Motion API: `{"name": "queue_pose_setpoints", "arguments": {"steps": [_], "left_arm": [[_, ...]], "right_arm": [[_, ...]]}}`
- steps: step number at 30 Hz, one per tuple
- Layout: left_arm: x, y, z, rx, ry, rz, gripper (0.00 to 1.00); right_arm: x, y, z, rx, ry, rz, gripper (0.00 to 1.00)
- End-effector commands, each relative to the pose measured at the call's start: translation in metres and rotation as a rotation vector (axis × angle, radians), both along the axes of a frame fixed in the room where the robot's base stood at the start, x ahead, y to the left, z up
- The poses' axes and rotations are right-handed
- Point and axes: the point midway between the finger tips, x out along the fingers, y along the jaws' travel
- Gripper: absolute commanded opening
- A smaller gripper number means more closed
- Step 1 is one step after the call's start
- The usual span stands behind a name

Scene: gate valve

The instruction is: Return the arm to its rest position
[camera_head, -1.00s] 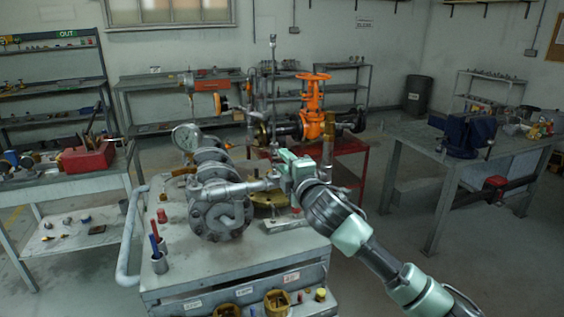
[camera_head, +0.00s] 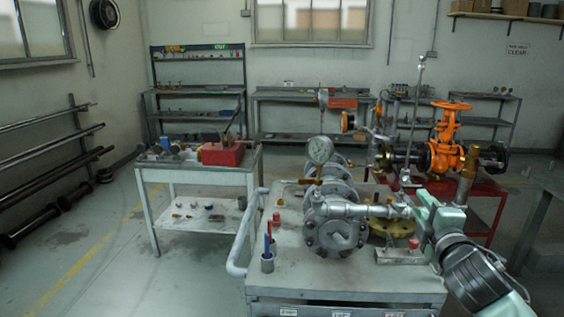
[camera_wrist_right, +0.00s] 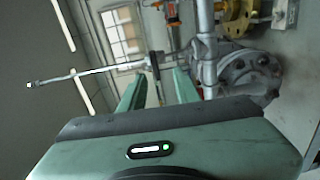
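My right gripper (camera_head: 420,203) hangs over the right side of the front workbench, beside the grey flanged pump (camera_head: 338,230). In the right wrist view its two green fingers (camera_wrist_right: 160,80) stand apart. A thin dark piece shows in the gap, with a long silver rod running left; I cannot tell how near they are, but nothing looks clamped. The orange gate valve (camera_head: 447,143) with its handwheel stands on the red stand behind the gripper. My left gripper is not in view.
The workbench (camera_head: 290,280) also carries a pressure gauge (camera_head: 320,150), a pen cup (camera_head: 267,262) and a yellow flange (camera_head: 393,227). A side table with a red toolbox (camera_head: 222,154) is at the left. Pipe racks (camera_head: 50,160) line the left wall. Floor at lower left is clear.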

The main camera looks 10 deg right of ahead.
Motion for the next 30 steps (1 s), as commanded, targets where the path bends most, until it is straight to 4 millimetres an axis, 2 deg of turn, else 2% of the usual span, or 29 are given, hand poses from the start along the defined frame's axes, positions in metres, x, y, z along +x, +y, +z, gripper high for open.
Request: {"name": "queue_pose_setpoints", "arguments": {"steps": [2,4,8,9,12,15,18,21,30], "left_arm": [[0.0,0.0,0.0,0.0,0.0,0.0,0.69],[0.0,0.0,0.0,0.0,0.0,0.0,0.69],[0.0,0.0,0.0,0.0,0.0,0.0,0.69],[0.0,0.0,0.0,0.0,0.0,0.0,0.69],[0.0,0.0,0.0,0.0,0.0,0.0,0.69],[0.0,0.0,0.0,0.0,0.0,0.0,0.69],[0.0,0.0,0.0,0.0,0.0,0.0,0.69],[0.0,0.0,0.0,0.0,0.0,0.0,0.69],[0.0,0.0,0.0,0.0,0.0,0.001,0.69]], "right_arm": [[-0.005,0.008,-0.026,0.058,0.04,0.001,0.32],[-0.014,0.02,-0.06,0.143,0.097,-0.006,0.32],[-0.049,0.05,-0.143,0.367,0.247,-0.047,0.32],[-0.064,0.061,-0.168,0.442,0.296,-0.068,0.32],[-0.108,0.088,-0.226,0.626,0.423,-0.14,0.32],[-0.156,0.114,-0.272,0.795,0.541,-0.229,0.32],[-0.198,0.135,-0.302,0.928,0.633,-0.319,0.32],[-0.234,0.152,-0.322,1.027,0.704,-0.399,0.32],[-0.325,0.193,-0.352,1.25,0.869,-0.633,0.32]]}}
